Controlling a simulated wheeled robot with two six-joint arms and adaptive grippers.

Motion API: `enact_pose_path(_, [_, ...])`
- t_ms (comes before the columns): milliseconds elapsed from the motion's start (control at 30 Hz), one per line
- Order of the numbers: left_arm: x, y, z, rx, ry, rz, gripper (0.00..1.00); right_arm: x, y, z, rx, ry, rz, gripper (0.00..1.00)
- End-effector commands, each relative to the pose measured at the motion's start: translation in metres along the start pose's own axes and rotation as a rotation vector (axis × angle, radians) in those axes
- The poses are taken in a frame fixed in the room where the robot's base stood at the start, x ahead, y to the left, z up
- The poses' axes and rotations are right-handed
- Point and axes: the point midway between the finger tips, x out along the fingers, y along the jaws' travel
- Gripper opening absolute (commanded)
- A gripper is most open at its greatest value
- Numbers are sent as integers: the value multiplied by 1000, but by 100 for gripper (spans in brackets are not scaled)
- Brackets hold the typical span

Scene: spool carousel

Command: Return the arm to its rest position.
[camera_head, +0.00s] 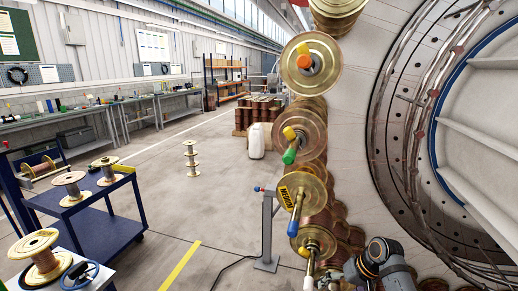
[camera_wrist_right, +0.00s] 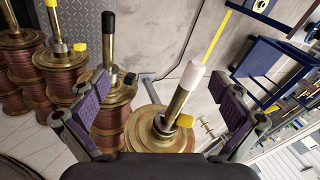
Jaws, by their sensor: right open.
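My right arm (camera_head: 376,262) shows at the lower right of the head view, close to the carousel's lowest spools; its fingers are not clear there. In the right wrist view my right gripper (camera_wrist_right: 160,95) is open, with purple-padded fingers spread apart. A brass spool (camera_wrist_right: 150,135) on a white-tipped spindle (camera_wrist_right: 193,75) lies in view between and beyond the fingers, with a yellow piece (camera_wrist_right: 184,121) on the spindle. The fingers are not closed on it; I cannot tell the exact gap. My left arm and gripper are not in view.
The large carousel wheel (camera_head: 400,100) fills the right side, with copper spools (camera_head: 304,140) on coloured-tip spindles. A grey post stand (camera_head: 267,230) stands beside it. A blue cart (camera_head: 95,225) with spools is at left. The middle floor (camera_head: 190,215) is mostly open.

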Motion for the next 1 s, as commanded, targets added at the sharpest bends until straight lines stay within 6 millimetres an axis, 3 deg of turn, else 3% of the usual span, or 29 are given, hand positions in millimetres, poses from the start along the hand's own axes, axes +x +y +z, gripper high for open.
enact_pose_path(33, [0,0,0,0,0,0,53,20,5,36,-36,-2,53,100])
enact_pose_path(133, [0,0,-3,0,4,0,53,36,11,93,-101,19,153,100])
enact_pose_path(200, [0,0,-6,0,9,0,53,37,14,124,-133,35,205,100])
enact_pose_path(400, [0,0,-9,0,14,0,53,24,17,183,-184,72,305,100])
enact_pose_path(600, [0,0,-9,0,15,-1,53,1,18,224,-211,102,376,100])
enact_pose_path(833, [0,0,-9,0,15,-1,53,-29,19,257,-225,129,446,100])
enact_pose_path(1000, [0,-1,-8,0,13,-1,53,16,40,251,-217,110,445,100])
